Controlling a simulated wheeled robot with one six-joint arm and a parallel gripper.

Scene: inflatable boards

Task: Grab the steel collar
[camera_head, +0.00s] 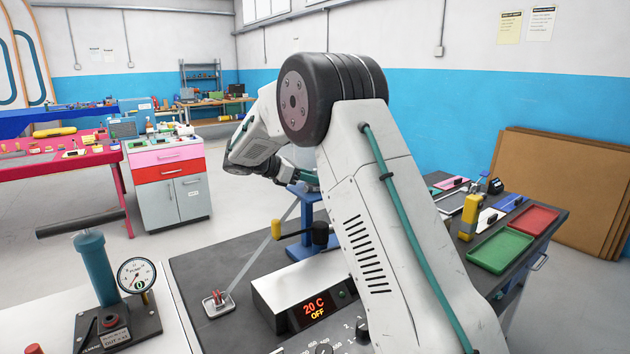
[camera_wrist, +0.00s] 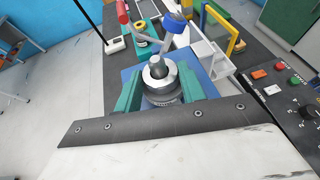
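The steel collar (camera_wrist: 158,76) is a shiny ring around a short upright grey post in the wrist view. It sits over a blue base (camera_wrist: 193,77), with a dark knurled ring just below it. My gripper (camera_wrist: 160,80) has its two teal fingers apart, one on each side of the collar. The fingers come very close to its sides; whether they touch it is hard to see. In the head view my gripper (camera_head: 305,180) is low beside the top of a blue stand (camera_head: 305,222), partly behind my arm. The collar is hidden there.
Green (camera_head: 499,250) and red (camera_head: 534,219) trays lie right.

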